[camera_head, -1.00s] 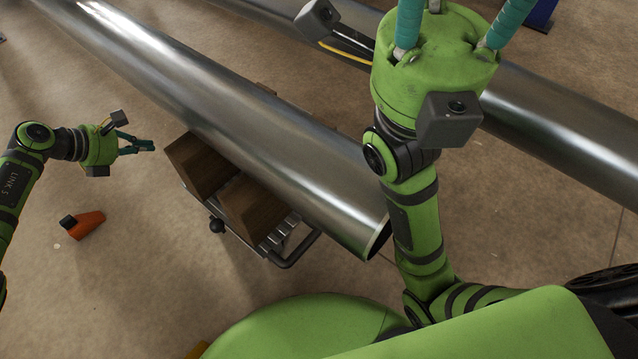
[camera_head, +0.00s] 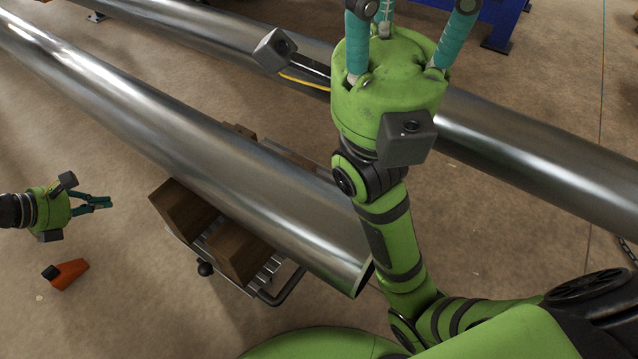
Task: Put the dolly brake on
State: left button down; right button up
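The dolly (camera_head: 283,291) stands under the near end of a large steel pipe (camera_head: 190,150). Its grey frame, rollers and a bent bar show below the pipe. A small black ball-like part (camera_head: 205,268) sits at its left side; I cannot tell whether this is the brake. My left gripper (camera_head: 109,204) is left of the dolly, apart from it, with teal fingers pointing right, slightly apart and empty. My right gripper (camera_head: 408,12) is raised over the pipes, fingers spread upward and nothing seen between them; its tips are cut off by the top edge.
Brown wooden blocks (camera_head: 240,255) rest on the dolly beside the pipe. A second steel pipe (camera_head: 540,140) lies behind. An orange object with a black end (camera_head: 70,274) lies on the floor below my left gripper. Floor left of the dolly is mostly clear.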

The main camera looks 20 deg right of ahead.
aim_at(205, 268)
jog(key=k, duration=1)
